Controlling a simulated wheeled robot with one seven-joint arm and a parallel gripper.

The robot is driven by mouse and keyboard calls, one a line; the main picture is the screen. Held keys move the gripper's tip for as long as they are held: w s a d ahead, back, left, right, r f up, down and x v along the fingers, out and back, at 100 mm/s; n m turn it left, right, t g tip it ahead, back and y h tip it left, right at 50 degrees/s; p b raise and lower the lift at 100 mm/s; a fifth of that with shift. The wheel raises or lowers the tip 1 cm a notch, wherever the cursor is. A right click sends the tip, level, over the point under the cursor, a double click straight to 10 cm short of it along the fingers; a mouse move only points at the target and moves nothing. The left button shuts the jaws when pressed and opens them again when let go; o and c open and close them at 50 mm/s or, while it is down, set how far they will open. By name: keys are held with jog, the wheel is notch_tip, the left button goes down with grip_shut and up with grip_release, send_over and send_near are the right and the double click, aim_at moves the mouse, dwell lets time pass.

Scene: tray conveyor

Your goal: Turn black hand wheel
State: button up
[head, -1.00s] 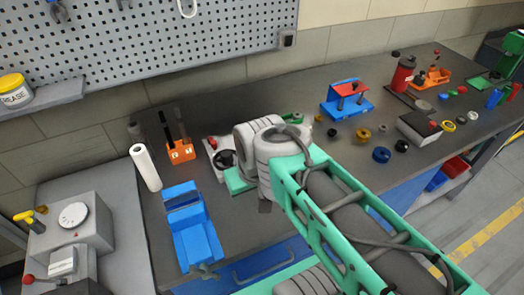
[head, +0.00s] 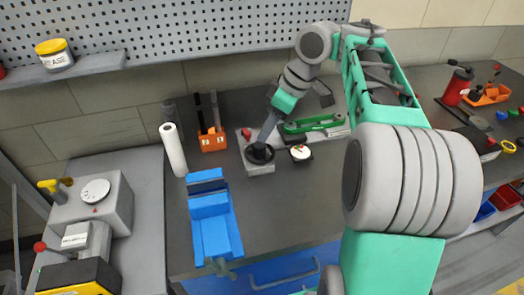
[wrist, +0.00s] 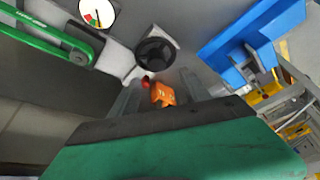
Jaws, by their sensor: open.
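The black hand wheel (head: 260,154) sits on a small grey box (head: 259,169) on the dark bench, left of the middle in the head view. It shows in the wrist view (wrist: 155,53) as a round black rim with a hub, just beyond the fingertips. My gripper (head: 266,138) comes down at a slant from the upper right, its grey fingers close above the wheel's far side. In the wrist view my gripper (wrist: 158,84) has its two fingers apart with nothing held between them. I cannot tell whether a fingertip touches the wheel.
A round white gauge (head: 300,153) and a green lever part (head: 312,123) lie right of the wheel. An orange tool holder (head: 212,139) with upright tools stands behind left. A blue vise (head: 211,215) is at front left. Bench right of the vise is clear.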

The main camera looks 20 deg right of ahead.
aim_at(260, 145)
jog(key=shift+w+d+f+n, duration=0.2)
jog(key=shift+d+f+n, duration=0.1)
jog(key=shift+f, duration=0.15)
jog(key=b+x, duration=0.3)
jog(key=x, duration=0.4)
jog(key=shift+b, duration=0.3)
jog(key=shift+c, duration=0.3)
grip_shut()
